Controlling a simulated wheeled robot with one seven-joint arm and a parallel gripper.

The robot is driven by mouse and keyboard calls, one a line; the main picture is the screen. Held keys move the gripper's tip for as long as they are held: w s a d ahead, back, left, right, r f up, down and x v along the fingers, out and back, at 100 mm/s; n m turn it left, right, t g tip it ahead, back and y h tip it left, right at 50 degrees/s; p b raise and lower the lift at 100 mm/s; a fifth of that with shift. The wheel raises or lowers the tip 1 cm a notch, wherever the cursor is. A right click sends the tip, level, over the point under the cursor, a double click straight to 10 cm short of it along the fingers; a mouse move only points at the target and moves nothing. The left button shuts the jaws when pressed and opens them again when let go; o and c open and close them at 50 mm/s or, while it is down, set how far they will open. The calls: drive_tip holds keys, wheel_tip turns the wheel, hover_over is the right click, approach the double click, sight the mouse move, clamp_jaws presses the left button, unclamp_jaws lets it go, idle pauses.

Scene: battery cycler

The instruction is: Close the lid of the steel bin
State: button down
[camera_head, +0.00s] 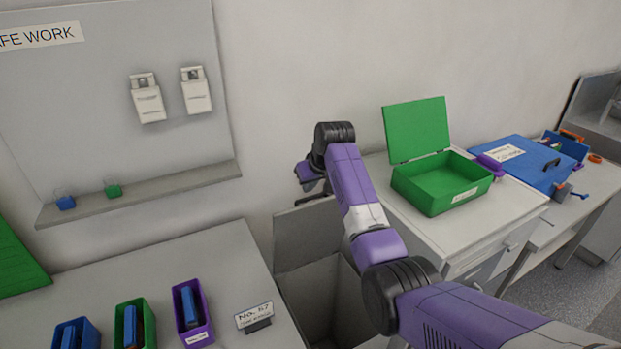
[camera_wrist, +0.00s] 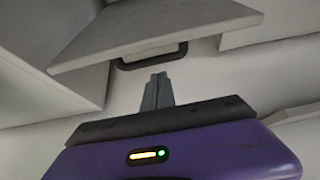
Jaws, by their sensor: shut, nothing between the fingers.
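The steel bin (camera_head: 312,290) stands in the gap between the left table and the white cabinet, and its inside is visible. Its grey lid (camera_head: 295,238) stands raised near the wall, partly hidden by my arm. My gripper (camera_head: 315,196) is at the lid's upper edge; contact cannot be told in the head view. In the wrist view my gripper (camera_wrist: 158,90) is shut and empty, its fingers pointing toward a grey panel (camera_wrist: 150,32), which looks like the lid, with a dark handle (camera_wrist: 152,56). The fingertips appear just short of the handle.
A green open box (camera_head: 440,183) and a blue case (camera_head: 530,165) are on the surfaces at right. Blue, green and purple bins (camera_head: 191,313) and a sign (camera_head: 254,317) are on the left table. A shelf (camera_head: 140,195) projects from the wall board.

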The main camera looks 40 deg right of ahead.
drive_tip(key=shift+s+a+f+p, duration=0.15)
drive_tip(key=shift+s+p, duration=0.1)
drive_tip(key=shift+s, duration=0.3)
drive_tip(key=shift+s+a+f+p, duration=0.15)
drive_tip(key=shift+s+p, duration=0.15)
drive_tip(key=shift+s, duration=0.3)
drive_tip(key=shift+s+a+p, duration=0.15)
drive_tip(key=shift+s+p, duration=0.1)
drive_tip(key=shift+s, duration=0.3)
drive_tip(key=shift+f, duration=0.1)
